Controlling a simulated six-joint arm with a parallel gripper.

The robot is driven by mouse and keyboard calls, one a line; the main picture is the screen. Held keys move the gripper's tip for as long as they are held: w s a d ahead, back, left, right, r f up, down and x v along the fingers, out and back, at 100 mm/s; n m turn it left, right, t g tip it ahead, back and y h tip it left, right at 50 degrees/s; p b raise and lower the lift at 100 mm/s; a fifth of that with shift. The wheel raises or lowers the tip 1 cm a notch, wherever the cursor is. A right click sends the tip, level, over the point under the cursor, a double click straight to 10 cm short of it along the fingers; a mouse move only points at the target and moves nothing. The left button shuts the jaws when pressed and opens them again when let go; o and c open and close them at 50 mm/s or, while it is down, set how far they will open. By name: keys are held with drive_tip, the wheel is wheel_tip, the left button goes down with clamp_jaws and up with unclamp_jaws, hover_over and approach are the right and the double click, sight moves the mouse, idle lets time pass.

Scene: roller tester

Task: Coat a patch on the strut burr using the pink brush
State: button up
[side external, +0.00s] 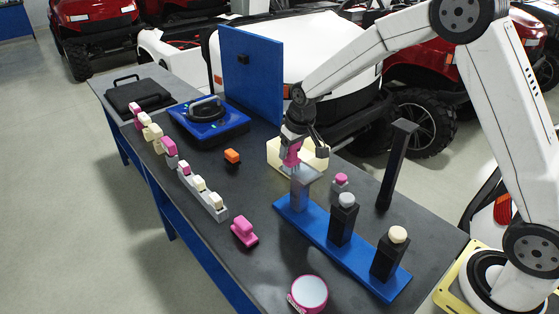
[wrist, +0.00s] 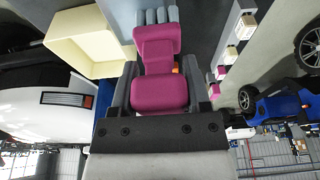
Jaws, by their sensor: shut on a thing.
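My gripper (side external: 294,138) is shut on the pink brush (side external: 291,155), upright over the blue base (side external: 338,238). In the wrist view the pink brush (wrist: 160,62) sits between the fingers of my gripper (wrist: 160,92), its grey end pointing away from them. Just below the brush in the side view stands a grey metal strut (side external: 302,189) with a flat top. Whether the brush touches it I cannot tell. I cannot make out a burr. Two dark posts on the same base carry a grey knob (side external: 347,200) and a cream knob (side external: 398,235).
A cream open box (side external: 317,161) stands behind my gripper. A tall black post (side external: 395,165) and pink-topped block (side external: 340,182) are near. A pink-rimmed round tub (side external: 310,294), pink piece (side external: 243,231), orange block (side external: 232,156) and row of blocks (side external: 203,193) occupy the table.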

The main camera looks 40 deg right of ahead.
drive_tip(key=shift+r, duration=3.05)
drive_tip(key=s, duration=0.2)
drive_tip(key=s+d, duration=0.1)
drive_tip(key=s+r, duration=0.1)
drive_tip(key=s, duration=0.1)
drive_tip(key=shift+s+d, duration=0.3)
drive_tip(key=shift+f, duration=0.25)
drive_tip(key=shift+f, duration=3)
drive_tip(key=shift+w, duration=1.6)
